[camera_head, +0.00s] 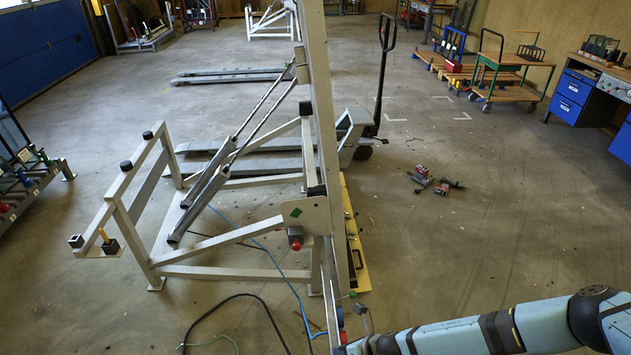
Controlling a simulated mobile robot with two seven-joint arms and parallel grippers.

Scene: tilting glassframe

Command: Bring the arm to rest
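The tilting glassframe (324,130) stands left of centre, its tall pale post upright and its base frame on the floor. My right arm (450,337) comes in from the lower right and reaches left along the bottom edge. Its far end is close to the foot of the post, beside small red, blue and grey parts. I cannot make out the fingers there, or whether they touch anything. My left arm and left gripper are not in view.
A pallet jack (352,132) stands behind the frame. Tools (424,178) lie on the floor to its right. Blue hose and black cable (246,296) run across the floor at the frame's front. Trolleys (505,75) and a blue-drawered bench (572,95) stand right. Open floor lies between.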

